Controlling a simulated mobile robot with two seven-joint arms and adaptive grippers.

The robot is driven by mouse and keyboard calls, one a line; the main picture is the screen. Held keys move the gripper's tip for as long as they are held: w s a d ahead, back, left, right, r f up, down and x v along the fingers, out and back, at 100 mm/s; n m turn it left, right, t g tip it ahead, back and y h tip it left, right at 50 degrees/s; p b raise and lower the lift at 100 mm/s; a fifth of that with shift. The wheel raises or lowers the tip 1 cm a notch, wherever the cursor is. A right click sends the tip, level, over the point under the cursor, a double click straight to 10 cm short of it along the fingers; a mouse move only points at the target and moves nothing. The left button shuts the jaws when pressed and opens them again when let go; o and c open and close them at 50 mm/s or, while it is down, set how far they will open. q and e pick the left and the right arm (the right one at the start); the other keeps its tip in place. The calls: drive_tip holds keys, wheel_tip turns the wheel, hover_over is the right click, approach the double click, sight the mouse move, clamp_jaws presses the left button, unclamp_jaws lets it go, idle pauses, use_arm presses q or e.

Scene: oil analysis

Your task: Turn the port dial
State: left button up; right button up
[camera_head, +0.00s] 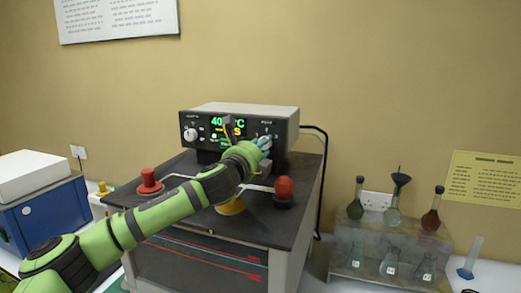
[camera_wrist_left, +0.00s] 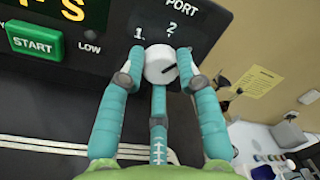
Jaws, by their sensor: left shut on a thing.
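The port dial (camera_wrist_left: 160,66) is a white knob with a dark pointer line, on the black front panel below the word PORT and the numbers 1 and 2. The line points up and to the right, toward the side of the 2. My left gripper (camera_wrist_left: 160,72) has its teal fingers closed around the dial from both sides, with a third finger below it. In the head view my left gripper (camera_head: 262,146) reaches the right end of the panel of the instrument (camera_head: 240,108) and hides most of the dial. My right gripper is not in view.
A green START button (camera_wrist_left: 34,40) is left of the dial. Another white knob (camera_head: 190,134) is at the panel's left end. A rack (camera_head: 385,258) with several flasks is at the right.

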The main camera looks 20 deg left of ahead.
use_arm(q)
drive_tip(key=n+b, duration=0.1)
drive_tip(key=n, duration=0.5)
drive_tip(key=n+y+b, duration=0.1)
drive_tip(key=n+b, duration=0.1)
drive_tip(key=n, duration=0.5)
drive_tip(key=n+y+b, duration=0.1)
drive_tip(key=n+b, duration=0.1)
drive_tip(key=n, duration=0.4)
drive_tip(key=shift+d+r+t, duration=0.15)
drive_tip(key=shift+r+t, duration=0.1)
drive_tip(key=shift+t, duration=0.15)
drive_tip(key=shift+s+r+n, duration=0.1)
drive_tip(key=shift+n, duration=0.3)
drive_tip(key=o, duration=1)
drive_tip(key=shift+o, duration=0.8)
drive_tip(key=shift+w+f, duration=0.2)
drive_tip(key=shift+f, duration=0.05)
drive_tip(key=shift+s, duration=0.15)
drive_tip(key=s, duration=1.1)
drive_tip(key=shift+s+f, duration=0.4)
drive_tip(key=shift+f, duration=0.05)
